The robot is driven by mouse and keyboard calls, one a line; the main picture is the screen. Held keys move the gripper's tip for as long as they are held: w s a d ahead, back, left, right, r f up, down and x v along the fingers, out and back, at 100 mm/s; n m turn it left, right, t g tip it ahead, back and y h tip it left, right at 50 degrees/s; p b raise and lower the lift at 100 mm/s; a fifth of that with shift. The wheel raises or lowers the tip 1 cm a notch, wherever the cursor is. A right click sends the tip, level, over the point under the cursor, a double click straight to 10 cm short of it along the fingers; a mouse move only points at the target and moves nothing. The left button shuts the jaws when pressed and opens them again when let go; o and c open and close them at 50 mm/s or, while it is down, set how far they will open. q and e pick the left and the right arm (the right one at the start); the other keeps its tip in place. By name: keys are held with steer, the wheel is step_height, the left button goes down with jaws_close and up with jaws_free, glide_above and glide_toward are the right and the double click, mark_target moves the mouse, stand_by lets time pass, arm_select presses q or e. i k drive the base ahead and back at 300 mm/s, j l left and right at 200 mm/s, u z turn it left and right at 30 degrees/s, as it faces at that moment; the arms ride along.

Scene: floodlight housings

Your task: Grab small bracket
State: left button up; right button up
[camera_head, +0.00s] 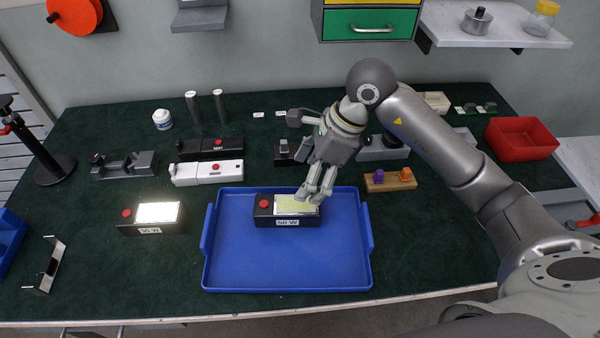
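A thin U-shaped metal bracket (44,268) lies at the left front of the green table. Small dark pieces (488,107) sit by white labels at the back right; they are too small to tell whether one is a bracket. A black floodlight housing marked 50 W (264,213) with a red button lies in the blue tray (285,265). My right gripper (314,197) points down over the housing's light panel, far from the U-shaped bracket. Its fingers are close together; I cannot tell whether they touch or hold anything. My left gripper is out of view.
A lit 30 W housing (135,222) stands left of the tray. Black (215,149) and white (205,172) devices lie behind it. A wooden block (390,180) with purple and orange pieces stands right of the tray. A red bin (522,138) is at the far right.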

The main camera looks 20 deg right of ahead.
mark_target(50, 268)
steer(key=u, duration=1.25)
